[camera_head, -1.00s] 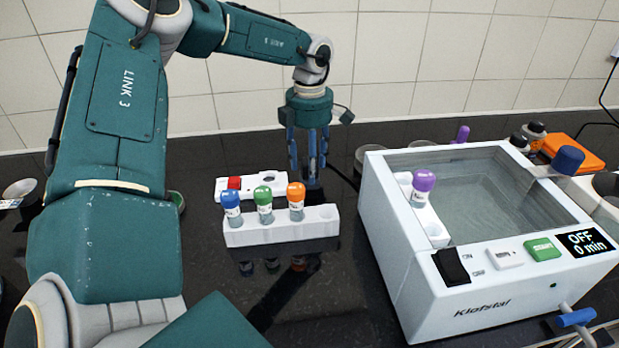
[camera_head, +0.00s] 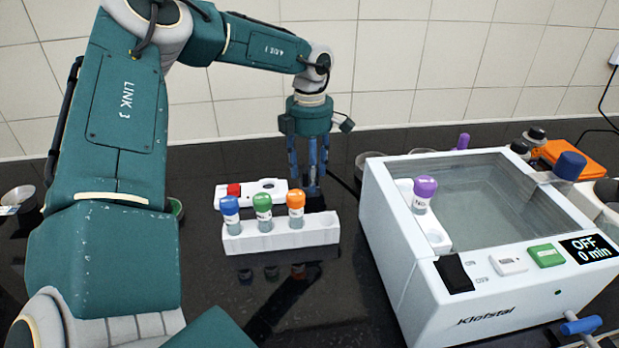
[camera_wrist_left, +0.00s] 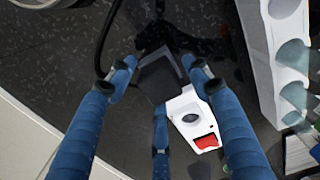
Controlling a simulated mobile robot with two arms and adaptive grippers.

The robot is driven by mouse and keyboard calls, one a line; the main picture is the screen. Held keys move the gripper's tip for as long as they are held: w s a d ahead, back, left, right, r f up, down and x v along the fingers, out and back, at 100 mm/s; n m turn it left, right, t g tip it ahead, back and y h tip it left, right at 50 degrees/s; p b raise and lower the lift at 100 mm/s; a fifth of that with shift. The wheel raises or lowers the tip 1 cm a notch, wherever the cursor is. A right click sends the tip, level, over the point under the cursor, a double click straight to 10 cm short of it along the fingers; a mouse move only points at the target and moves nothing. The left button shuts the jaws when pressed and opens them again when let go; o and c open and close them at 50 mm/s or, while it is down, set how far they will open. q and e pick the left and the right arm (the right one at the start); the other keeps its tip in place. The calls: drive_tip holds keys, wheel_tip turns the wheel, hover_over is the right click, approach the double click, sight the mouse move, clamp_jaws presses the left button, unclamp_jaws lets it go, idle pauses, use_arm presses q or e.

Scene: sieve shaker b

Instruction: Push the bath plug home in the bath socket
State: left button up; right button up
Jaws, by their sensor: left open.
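The bath socket (camera_head: 250,193) is a white block with a red switch and one round recess, lying behind the tube rack. In the left wrist view the socket (camera_wrist_left: 186,101) shows its recess uncovered. A dark block with a cable, which looks like the bath plug (camera_wrist_left: 158,80), is beside the socket, not in the recess. My left gripper (camera_head: 305,184) points down just right of the socket. In the wrist view its open blue fingers (camera_wrist_left: 160,72) stand on either side of the plug, apparently not gripping it. My right gripper is not in view.
A white rack (camera_head: 282,234) with blue-, green- and orange-capped tubes stands in front of the socket. The white water bath (camera_head: 425,290), reading OFF, stands to the right. A dark cable (camera_head: 343,180) runs between gripper and bath. The tiled wall is behind.

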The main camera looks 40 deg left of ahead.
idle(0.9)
use_arm(q)
clamp_jaws()
drive_tip(key=shift+o, duration=1.5)
unclamp_jaws()
drive_tip(key=shift+b, duration=0.3)
